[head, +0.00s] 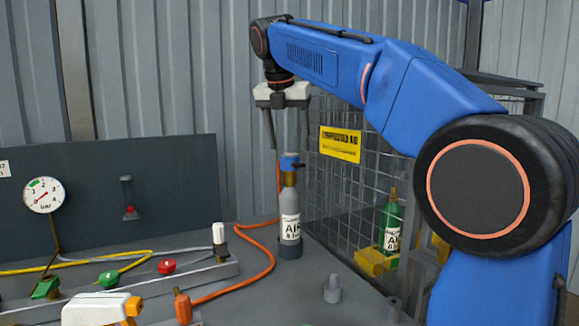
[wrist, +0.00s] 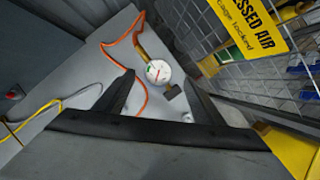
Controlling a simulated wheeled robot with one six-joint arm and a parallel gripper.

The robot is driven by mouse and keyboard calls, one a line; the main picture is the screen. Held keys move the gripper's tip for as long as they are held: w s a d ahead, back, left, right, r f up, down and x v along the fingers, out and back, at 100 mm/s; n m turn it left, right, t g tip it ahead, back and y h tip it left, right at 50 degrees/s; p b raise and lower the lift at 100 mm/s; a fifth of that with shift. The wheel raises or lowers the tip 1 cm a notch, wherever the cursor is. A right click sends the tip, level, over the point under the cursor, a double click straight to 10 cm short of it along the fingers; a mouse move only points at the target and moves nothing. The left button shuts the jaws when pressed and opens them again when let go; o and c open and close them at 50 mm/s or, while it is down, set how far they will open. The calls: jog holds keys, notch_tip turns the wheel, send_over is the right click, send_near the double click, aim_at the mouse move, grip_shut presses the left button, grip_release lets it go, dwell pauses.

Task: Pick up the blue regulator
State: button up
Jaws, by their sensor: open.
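The blue regulator (head: 289,161) sits on top of a grey cylinder (head: 289,205) labelled AIR, which stands upright on the grey bench. My gripper (head: 290,143) points down just above it, with its two fingers apart and nothing held. In the wrist view, my open gripper (wrist: 160,80) frames a small round white gauge (wrist: 158,71) with a brass piece and a dark block beside it. No blue part is clear there, so I cannot tell how the gauge joins the regulator.
An orange hose (head: 262,247) curves over the bench beside the cylinder. A mesh cage (head: 345,195) with a yellow sign (head: 340,144) stands close on the right, a green cylinder (head: 391,224) behind it. A manifold (head: 140,285) with red and green knobs lies left.

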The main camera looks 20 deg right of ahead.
aim_at(290, 155)
jog(key=shift+x, duration=3.25)
jog(key=shift+w+a, duration=0.1)
jog(key=shift+a, duration=0.05)
jog(key=c, duration=1.2)
